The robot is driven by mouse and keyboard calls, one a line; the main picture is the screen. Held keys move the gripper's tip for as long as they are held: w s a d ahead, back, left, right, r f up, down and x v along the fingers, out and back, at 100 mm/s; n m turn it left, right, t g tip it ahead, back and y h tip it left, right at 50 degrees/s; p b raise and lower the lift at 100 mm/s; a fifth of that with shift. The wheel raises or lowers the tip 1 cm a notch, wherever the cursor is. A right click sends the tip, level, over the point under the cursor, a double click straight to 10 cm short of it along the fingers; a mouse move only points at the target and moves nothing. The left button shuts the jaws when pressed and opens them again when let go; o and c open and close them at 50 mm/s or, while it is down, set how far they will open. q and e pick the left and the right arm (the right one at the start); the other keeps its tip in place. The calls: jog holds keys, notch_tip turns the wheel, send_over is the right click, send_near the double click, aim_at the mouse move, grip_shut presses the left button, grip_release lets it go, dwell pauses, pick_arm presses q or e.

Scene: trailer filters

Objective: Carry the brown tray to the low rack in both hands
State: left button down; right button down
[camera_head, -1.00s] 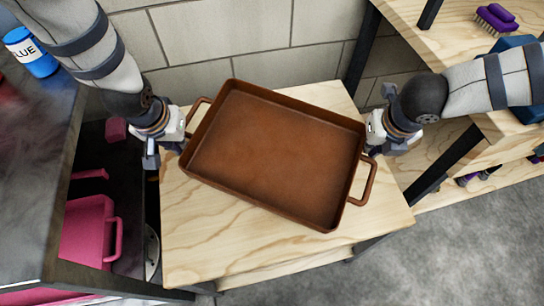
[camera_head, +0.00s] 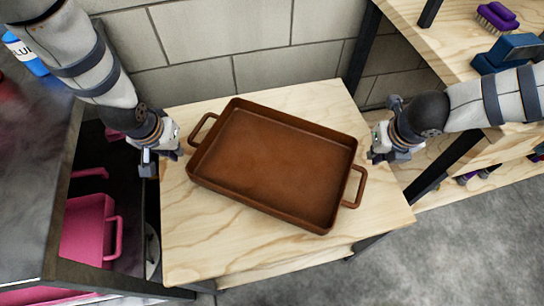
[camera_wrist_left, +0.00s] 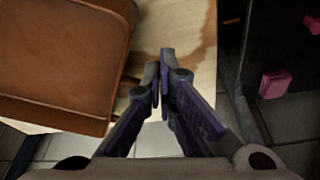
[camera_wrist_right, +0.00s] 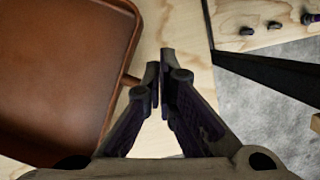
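The brown tray (camera_head: 272,165) lies upright and tilted slightly clockwise on a low wooden-topped unit (camera_head: 385,215), apparently flat on the wood. It is empty, with its left handle (camera_head: 203,128) and right handle (camera_head: 357,187) free. My left gripper (camera_head: 168,153) is left of the tray, apart from the left handle. In the left wrist view its fingertips (camera_wrist_left: 161,78) nearly meet with nothing between them. My right gripper (camera_head: 380,153) is right of the tray, above and apart from the right handle. Its fingertips (camera_wrist_right: 161,78) also nearly meet, empty, beside the tray.
A dark shelf unit with a pink container (camera_head: 90,230) stands close on the left. A wooden rack with a purple brush (camera_head: 496,17) and a blue item (camera_head: 507,53) is at the right. A block wall (camera_head: 235,50) is behind. Grey floor (camera_head: 450,260) is clear at lower right.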

pick_arm(q)
jog(key=c, duration=1.9)
grip_release()
jog(key=shift+a, duration=0.45)
pick_arm(e)
jog(key=shift+d, duration=0.5)
jog(key=c, duration=2.4)
grip_release()
jog(key=c, duration=1.9)
grip_release()
jog(key=shift+r, duration=0.3)
pick_arm(q)
jog(key=v, duration=1.2)
jog(key=shift+s, duration=0.1)
pick_arm(e)
jog(key=v, duration=1.1)
jog(key=shift+s+r, duration=0.15)
jog(key=shift+s, duration=0.05)
